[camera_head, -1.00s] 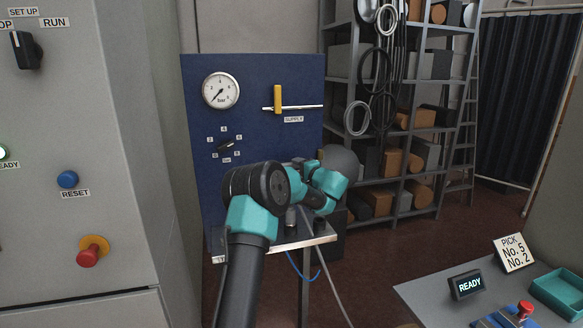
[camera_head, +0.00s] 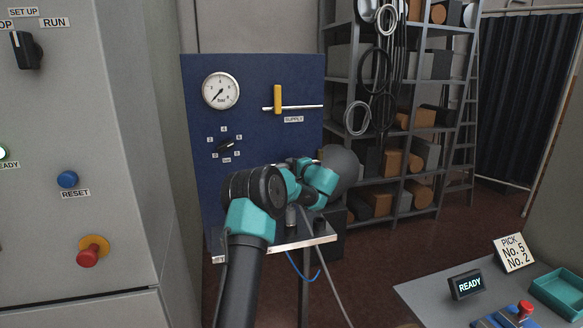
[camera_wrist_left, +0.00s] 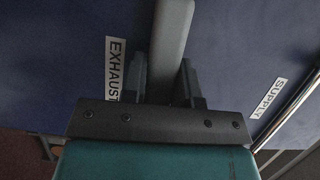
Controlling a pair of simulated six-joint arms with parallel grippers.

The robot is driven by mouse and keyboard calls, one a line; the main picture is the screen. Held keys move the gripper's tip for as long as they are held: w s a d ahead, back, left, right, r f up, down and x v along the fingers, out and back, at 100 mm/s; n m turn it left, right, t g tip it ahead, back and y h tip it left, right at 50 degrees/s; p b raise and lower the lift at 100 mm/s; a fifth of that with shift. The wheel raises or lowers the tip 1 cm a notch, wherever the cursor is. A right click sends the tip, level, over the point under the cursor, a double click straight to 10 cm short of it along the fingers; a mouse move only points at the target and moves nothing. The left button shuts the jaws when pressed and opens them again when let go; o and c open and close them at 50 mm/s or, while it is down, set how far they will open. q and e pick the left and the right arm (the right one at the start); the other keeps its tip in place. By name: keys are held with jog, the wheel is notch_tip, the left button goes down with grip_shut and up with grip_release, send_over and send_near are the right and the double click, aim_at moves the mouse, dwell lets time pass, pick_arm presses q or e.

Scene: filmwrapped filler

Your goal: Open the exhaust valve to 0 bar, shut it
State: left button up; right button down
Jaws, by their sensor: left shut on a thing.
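The pressure gauge (camera_head: 221,90) is on the blue panel (camera_head: 260,75), its needle pointing to the lower left, near the low end of the scale; the exact reading is too small to tell. In the left wrist view, my left gripper (camera_wrist_left: 165,80) is shut on a grey lever, the exhaust valve handle (camera_wrist_left: 173,30), beside the EXHAUST label (camera_wrist_left: 115,68). In the head view my own arm hides the valve and the fingertips. My right gripper is not in view.
The yellow supply valve handle (camera_head: 278,98) stands upright above its SUPPLY label (camera_head: 293,119). A small black knob (camera_head: 226,146) with a number scale is below the gauge. A metal ledge (camera_head: 285,244) is under my arm. Shelving (camera_head: 400,120) stands behind right.

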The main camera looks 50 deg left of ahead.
pick_arm(q)
grip_shut()
